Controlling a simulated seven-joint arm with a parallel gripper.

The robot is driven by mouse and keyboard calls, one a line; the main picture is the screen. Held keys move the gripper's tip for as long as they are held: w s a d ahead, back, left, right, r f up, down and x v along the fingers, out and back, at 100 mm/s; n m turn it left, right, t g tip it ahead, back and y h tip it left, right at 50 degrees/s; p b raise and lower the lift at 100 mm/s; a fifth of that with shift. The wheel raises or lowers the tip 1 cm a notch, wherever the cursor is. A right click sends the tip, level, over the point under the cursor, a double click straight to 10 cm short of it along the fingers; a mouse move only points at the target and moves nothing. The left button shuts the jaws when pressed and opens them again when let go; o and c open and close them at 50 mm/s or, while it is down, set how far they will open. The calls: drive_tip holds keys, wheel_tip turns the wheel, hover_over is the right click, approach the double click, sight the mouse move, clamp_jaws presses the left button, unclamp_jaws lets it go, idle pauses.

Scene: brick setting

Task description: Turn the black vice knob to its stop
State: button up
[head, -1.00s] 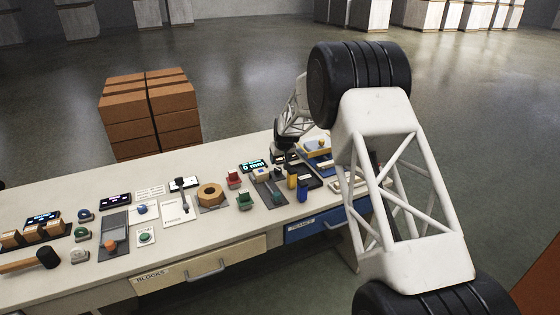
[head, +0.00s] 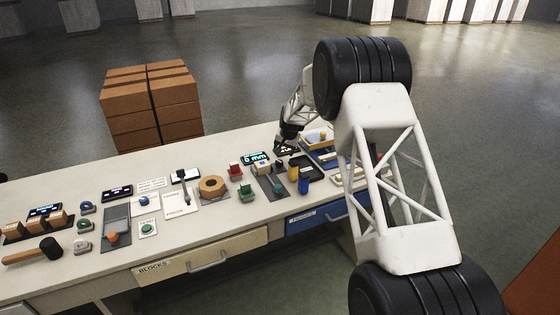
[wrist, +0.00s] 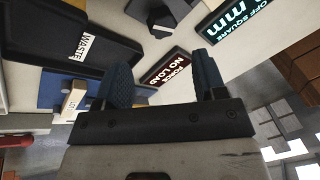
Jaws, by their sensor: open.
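My gripper (wrist: 164,68) is open, with its two dark fingers apart and nothing visible between them. In the head view my gripper (head: 286,142) is over the far right part of the bench. A dark part that looks like the black vice knob (wrist: 155,12) is at the top of the wrist view, beyond the fingertips and apart from them. It is partly cut off by the picture edge, and I cannot tell its angle. The force display (wrist: 168,76) reads "NO LOAD" and shows between the fingers. The off-square mm display (wrist: 236,20) is right of it.
A black waste tray (wrist: 62,58) lies left of the fingers in the wrist view. In the head view, blue and yellow upright pieces (head: 303,180) stand near the front edge. Brick stacks (head: 152,105) stand behind the bench.

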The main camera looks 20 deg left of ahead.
sight(279, 161)
drive_tip(key=m+g, duration=0.1)
drive_tip(key=m, duration=0.4)
drive_tip(key=w+m+g+y, duration=0.1)
drive_tip(key=m, duration=0.4)
drive_tip(key=w+m+g, duration=0.1)
drive_tip(key=m, duration=0.4)
drive_tip(key=shift+w+d+m, duration=0.1)
drive_tip(key=shift+d+m, duration=0.15)
drive_tip(key=shift+m, duration=0.05)
drive_tip(key=shift+x, duration=3.9)
